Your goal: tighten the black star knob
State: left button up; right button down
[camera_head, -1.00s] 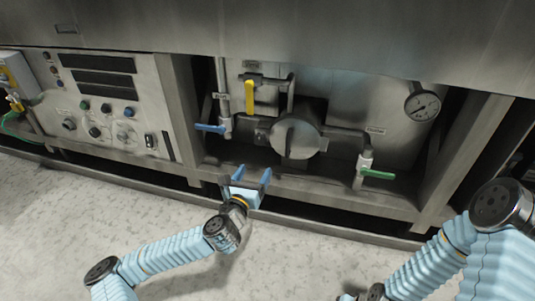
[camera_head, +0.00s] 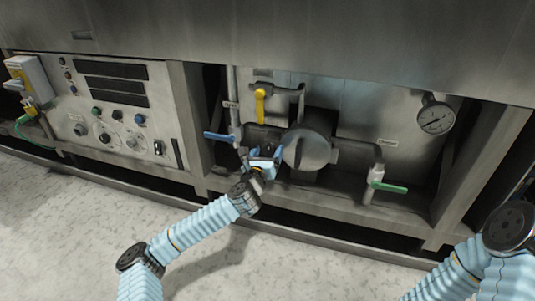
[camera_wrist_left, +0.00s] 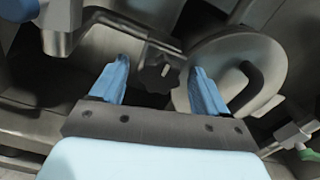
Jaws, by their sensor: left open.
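The black star knob (camera_wrist_left: 157,78) shows in the left wrist view, just left of a round metal cover. My left gripper (camera_wrist_left: 160,66) is open, with one blue finger on each side of the knob in that picture. I cannot tell whether the fingers touch it. In the head view my left gripper (camera_head: 265,153) is in front of the pipework, left of the round cover, and I cannot make out the knob there. My right arm shows at the lower right of the head view, but its gripper is outside the picture.
The round cover (camera_head: 306,150) sits close to the right of my left gripper. A blue lever (camera_head: 218,137), a yellow lever (camera_head: 260,106) and a green lever (camera_head: 389,187) stick out around it. A gauge (camera_head: 435,115) is at right. A control panel (camera_head: 115,115) is at left.

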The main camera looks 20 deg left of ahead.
pick_arm(q)
jog(key=c, duration=1)
jog(key=shift+c, duration=0.2)
